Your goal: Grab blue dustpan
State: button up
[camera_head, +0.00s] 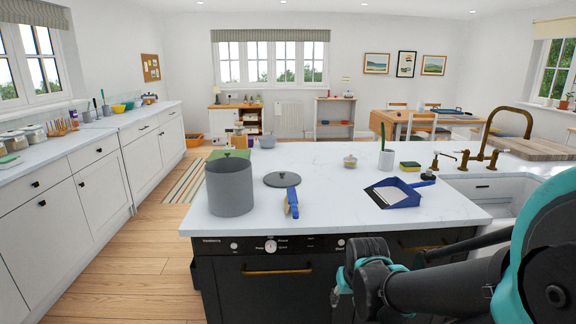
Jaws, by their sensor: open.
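The blue dustpan (393,193) lies on the white island countertop (330,218), right of the middle, close to the front edge. Its short handle points to the back right, and a pale patch shows inside its pan. My gripper (342,285) is at the lower middle, in front of the island's dark front and below the counter level. It is open and apart from the dustpan. My arm comes in from the right, and its links hide part of the gripper, so the fingertips are only partly visible.
A blue-handled brush (291,201), a grey lid (282,179) and a large grey pot (229,187) stand left of the dustpan. Behind it are a grey utensil cup (386,160), a sponge (410,166) and a lidded jar (350,161). A sink with a brass faucet (492,140) is at right.

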aim_at(389, 193)
jog(key=i+l+z, duration=0.15)
jog(key=z, duration=0.25)
jog(key=i+l+z, duration=0.1)
jog(key=z, duration=0.3)
jog(key=i, duration=0.05)
